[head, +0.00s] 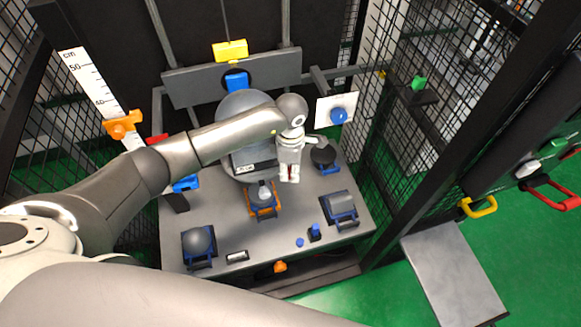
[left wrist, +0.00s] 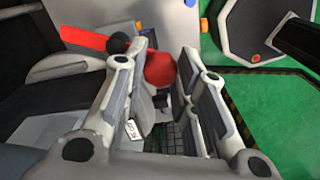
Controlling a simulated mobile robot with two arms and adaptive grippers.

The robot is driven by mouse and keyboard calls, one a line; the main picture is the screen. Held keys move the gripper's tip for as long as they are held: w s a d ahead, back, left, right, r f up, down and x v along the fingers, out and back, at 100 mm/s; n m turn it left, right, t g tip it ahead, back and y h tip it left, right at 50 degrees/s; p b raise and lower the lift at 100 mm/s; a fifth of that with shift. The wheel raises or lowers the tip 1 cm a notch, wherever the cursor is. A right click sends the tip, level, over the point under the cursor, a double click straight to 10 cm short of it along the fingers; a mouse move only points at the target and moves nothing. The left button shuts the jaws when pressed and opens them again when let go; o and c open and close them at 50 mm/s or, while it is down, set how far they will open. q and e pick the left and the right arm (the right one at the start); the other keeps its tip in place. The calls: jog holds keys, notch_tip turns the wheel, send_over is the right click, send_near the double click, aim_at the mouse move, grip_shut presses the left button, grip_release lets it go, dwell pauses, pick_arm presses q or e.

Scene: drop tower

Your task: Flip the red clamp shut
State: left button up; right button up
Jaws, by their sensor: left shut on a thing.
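My left gripper (head: 289,174) hangs over the right-middle part of the grey table in the head view. In the left wrist view its fingers (left wrist: 172,90) are closed on a rounded red piece (left wrist: 160,70), which looks like the grip of the red clamp. A flat red bar (left wrist: 84,38) lies left of the fingers there, with a black knob near its end. In the head view only a little red shows at the fingertips, and the gripper hides the rest of the clamp. My right gripper is not in view.
A ruler with an orange slider (head: 122,124) stands left. Mesh walls flank the table. A grey slab (head: 452,274) lies right on green floor.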

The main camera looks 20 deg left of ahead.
pick_arm(q)
jog(key=shift+d, duration=0.1)
jog(key=n, duration=0.1)
jog(key=d+n+b, duration=0.1)
jog(key=n+b, duration=0.1)
jog(key=shift+w+d+f+n, duration=0.15)
jog(key=shift+w+n, duration=0.1)
jog(key=shift+n, duration=0.05)
jog(key=w+n+b, duration=0.1)
jog(key=n+b, duration=0.1)
jog(key=n, duration=0.1)
jog(key=w+d+n+b, duration=0.1)
jog(key=n+b, duration=0.1)
jog(key=n, duration=0.2)
jog(key=w+d+n+b, duration=0.1)
jog(key=n, duration=0.2)
jog(key=shift+d+b, duration=0.25)
jog(key=shift+b, duration=0.15)
jog(key=shift+n, duration=0.3)
jog(key=o, duration=1.1)
